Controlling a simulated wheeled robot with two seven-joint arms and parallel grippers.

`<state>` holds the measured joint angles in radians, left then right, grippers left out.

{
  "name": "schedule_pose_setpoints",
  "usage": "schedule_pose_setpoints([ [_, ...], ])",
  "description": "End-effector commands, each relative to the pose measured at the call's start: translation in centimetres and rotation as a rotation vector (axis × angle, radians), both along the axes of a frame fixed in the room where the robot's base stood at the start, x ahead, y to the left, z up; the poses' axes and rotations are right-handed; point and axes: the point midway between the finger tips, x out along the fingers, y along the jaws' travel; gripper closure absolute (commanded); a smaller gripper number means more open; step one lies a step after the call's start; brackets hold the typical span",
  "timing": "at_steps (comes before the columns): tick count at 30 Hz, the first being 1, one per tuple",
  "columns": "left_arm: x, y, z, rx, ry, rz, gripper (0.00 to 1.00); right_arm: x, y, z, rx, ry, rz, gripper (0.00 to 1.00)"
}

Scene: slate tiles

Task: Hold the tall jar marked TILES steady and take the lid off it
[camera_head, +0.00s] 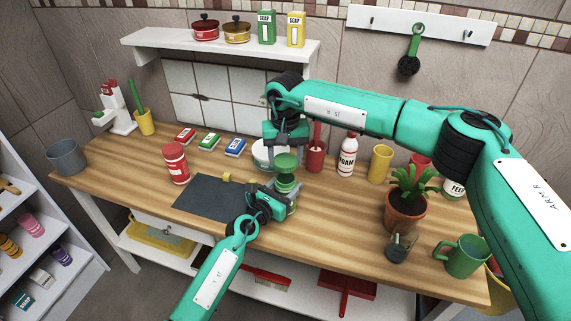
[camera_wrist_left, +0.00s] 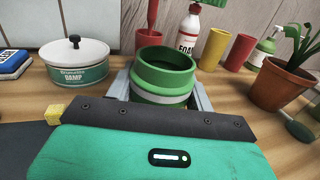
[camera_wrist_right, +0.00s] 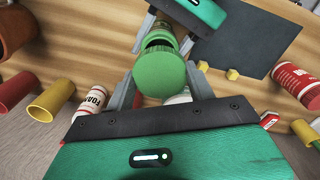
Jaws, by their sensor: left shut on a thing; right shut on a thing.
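A green jar (camera_head: 285,184) with a pale band stands on the bench. Its open, threaded mouth shows in the left wrist view (camera_wrist_left: 163,72); I cannot read its marking. My left gripper (camera_head: 280,199) is shut on the jar's body, a finger on each side. The round green lid (camera_head: 286,161) is above the jar, apart from it. My right gripper (camera_head: 286,148) is shut on the lid from above. In the right wrist view the lid (camera_wrist_right: 160,74) sits between the fingers, and part of the jar (camera_wrist_right: 160,38) shows beyond it with a dark gap between.
A white-and-green pot (camera_wrist_left: 77,60) stands close behind the jar. A dark mat (camera_head: 205,197), yellow cube (camera_head: 227,177) and red jar (camera_head: 175,163) are to the left.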

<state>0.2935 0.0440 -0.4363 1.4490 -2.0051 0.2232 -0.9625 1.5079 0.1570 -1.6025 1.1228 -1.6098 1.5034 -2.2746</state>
Motion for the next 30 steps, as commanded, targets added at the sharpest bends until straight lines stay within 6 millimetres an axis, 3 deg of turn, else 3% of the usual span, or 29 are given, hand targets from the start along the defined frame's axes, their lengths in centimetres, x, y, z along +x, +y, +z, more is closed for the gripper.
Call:
schedule_pose_setpoints([
  [7, 0.0, 0.0, 0.0, 0.000, 0.000, 0.000, 1.00, 0.0, 0.0, 0.6, -0.001, 0.001, 0.000, 0.73],
  [8, 0.0, 0.0, 0.0, 0.000, 0.000, 0.000, 0.45, 0.0, 0.0, 0.6, -0.001, 0.001, 0.000, 0.73],
  [12, 0.0, 0.0, 0.0, 0.000, 0.000, 0.000, 0.21, 0.0, 0.0, 0.6, -0.001, 0.001, -0.001, 0.73],
  [23, -0.4, 0.3, 0.0, 0.001, 0.001, 0.000, 0.21, 0.0, 0.0, 0.7, -0.001, 0.001, 0.000, 0.73],
  [30, -3.5, 2.5, -0.1, 0.000, 0.002, 0.001, 0.21, 0.0, 0.0, 1.0, -0.001, 0.001, 0.000, 0.73],
])
